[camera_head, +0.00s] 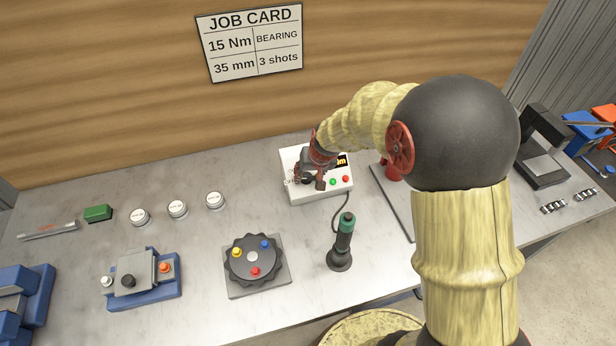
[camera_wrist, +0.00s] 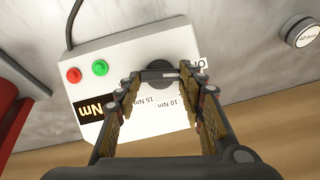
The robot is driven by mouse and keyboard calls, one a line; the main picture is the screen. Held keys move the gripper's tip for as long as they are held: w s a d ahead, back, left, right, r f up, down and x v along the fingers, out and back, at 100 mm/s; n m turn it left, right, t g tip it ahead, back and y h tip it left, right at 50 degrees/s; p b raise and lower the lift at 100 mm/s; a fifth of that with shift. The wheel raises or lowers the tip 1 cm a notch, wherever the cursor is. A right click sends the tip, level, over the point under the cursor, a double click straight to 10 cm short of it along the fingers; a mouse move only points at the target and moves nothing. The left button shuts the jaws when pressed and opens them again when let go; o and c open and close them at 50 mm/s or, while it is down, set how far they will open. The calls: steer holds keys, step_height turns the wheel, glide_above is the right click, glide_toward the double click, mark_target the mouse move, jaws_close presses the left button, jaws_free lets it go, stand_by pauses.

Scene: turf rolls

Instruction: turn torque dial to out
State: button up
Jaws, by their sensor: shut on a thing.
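My gripper (camera_wrist: 161,75) is shut on the dial, one finger at each side. The bar runs between the fingertips; I cannot tell which end is the pointer. Labels 10 Nm and 15 Nm show near the knob. In the head view my gripper (camera_head: 312,180) covers the dial on the box (camera_head: 320,194).
A green button (camera_wrist: 100,67) and a red button (camera_wrist: 74,75) are on the box. A green-topped dark tool (camera_head: 343,240) stands in front of it, a cable between. A black rotary plate (camera_head: 253,272) and white round pieces (camera_head: 178,209) lie left. A job card (camera_head: 250,43) hangs behind.

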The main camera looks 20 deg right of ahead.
steer(key=m+b, duration=0.1)
steer(key=b, duration=0.1)
steer(key=m+y+b, duration=0.1)
steer(key=m+b, duration=0.1)
steer(key=shift+d+f, duration=0.2)
steer(key=shift+f, duration=0.1)
steer(key=m+b, duration=0.1)
steer(key=m+y+b, duration=0.1)
steer(key=b, duration=0.1)
steer(key=shift+s+d+r+m+t, duration=0.1)
steer(key=shift+s+m+t, duration=0.05)
steer(key=shift+m+t, duration=0.2)
steer(key=o, duration=1.1)
steer(key=shift+o, duration=0.4)
steer(key=shift+r, duration=0.1)
steer(key=v, duration=1.2)
